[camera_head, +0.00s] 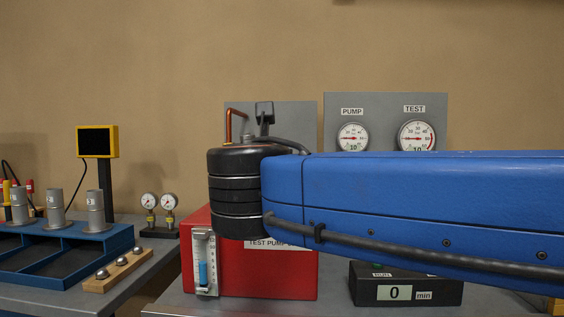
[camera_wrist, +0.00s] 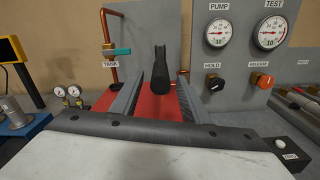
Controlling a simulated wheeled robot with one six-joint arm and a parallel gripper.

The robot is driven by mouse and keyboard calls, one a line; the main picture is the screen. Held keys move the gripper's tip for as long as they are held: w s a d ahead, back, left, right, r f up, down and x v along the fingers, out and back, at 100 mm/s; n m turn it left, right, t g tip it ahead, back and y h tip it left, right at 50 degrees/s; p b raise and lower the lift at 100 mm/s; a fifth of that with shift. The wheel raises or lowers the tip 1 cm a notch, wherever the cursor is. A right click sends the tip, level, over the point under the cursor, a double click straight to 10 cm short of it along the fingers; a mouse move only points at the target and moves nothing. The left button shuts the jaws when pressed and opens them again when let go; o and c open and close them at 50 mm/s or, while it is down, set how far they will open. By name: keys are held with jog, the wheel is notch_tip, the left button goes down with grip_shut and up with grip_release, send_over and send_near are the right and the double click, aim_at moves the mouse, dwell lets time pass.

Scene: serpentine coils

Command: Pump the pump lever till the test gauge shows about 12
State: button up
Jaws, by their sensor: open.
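The pump lever (camera_wrist: 161,68) is black and stands up from the red test pump (camera_wrist: 158,108) in the wrist view. Its dark end also shows above my arm in the head view (camera_head: 264,110). My gripper (camera_wrist: 168,84) is open, with one finger on each side of the lever in the wrist picture. I cannot tell whether the lever lies fully between the fingers. The test gauge (camera_wrist: 272,32) is a white dial with a red needle pointing left. It also shows in the head view (camera_head: 417,134), its lower edge cut off by my blue arm. The exact reading is too small to tell.
The pump gauge (camera_wrist: 220,32) sits left of the test gauge, above the HOLD knob (camera_wrist: 215,82) and orange RELEASE knob (camera_wrist: 263,80). A copper pipe with a teal TANK valve (camera_wrist: 117,51) stands left of the lever. A sight tube (camera_head: 206,262) fronts the red box (camera_head: 283,273).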

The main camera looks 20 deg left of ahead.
jog(key=x, duration=0.7)
jog(key=shift+w, duration=0.2)
jog(key=shift+r, duration=0.1)
grip_shut()
